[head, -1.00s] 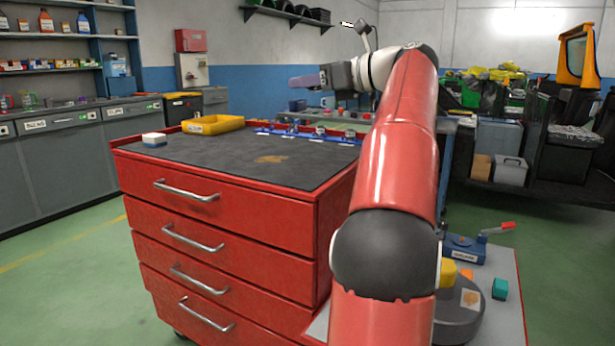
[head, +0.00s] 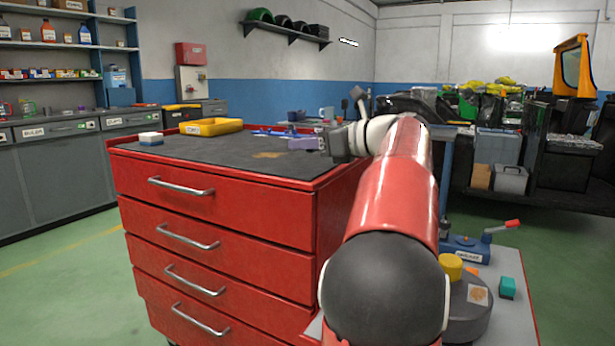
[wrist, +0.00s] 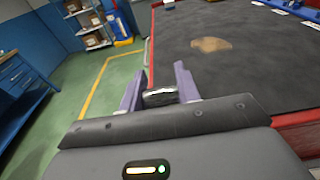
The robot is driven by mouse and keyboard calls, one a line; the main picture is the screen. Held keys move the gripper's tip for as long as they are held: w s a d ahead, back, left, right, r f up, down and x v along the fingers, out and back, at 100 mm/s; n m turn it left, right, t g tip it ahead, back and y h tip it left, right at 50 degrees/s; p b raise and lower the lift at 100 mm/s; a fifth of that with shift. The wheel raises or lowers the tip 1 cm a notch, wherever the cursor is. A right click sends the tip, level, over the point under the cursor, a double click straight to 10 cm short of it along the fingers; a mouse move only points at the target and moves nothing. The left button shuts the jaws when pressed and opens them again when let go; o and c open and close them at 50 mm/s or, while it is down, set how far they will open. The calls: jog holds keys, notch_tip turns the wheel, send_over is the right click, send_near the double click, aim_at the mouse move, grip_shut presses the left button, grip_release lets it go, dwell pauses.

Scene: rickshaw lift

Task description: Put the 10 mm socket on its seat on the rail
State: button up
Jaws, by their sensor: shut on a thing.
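My gripper (head: 308,143) has purple fingers and is low beside the right edge of the red cabinet's top in the head view. In the wrist view my gripper (wrist: 160,88) is shut on a short shiny metal socket (wrist: 160,97), held between the fingers. Its size marking cannot be read. The blue rail (head: 265,132) lies at the back of the cabinet top, partly hidden by my gripper and arm. Part of the rail (wrist: 285,10) shows at the top right of the wrist view, with white labels by it. The gripper is apart from the rail.
The dark mat (head: 215,152) on the cabinet top is mostly clear, with a brown stain (head: 268,155). A yellow tray (head: 211,127) and a small white-and-blue box (head: 151,139) stand on the left. The cabinet's red rim (wrist: 292,119) is close to my gripper.

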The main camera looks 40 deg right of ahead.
aim_at(308, 175)
jog(key=shift+f, duration=2.35)
jog(key=shift+f, duration=0.1)
jog(key=shift+f, duration=0.1)
jog(key=o, duration=1)
jog(key=shift+s+f+b, duration=0.1)
jog(key=shift+f+b, duration=0.05)
jog(key=shift+b, duration=0.8)
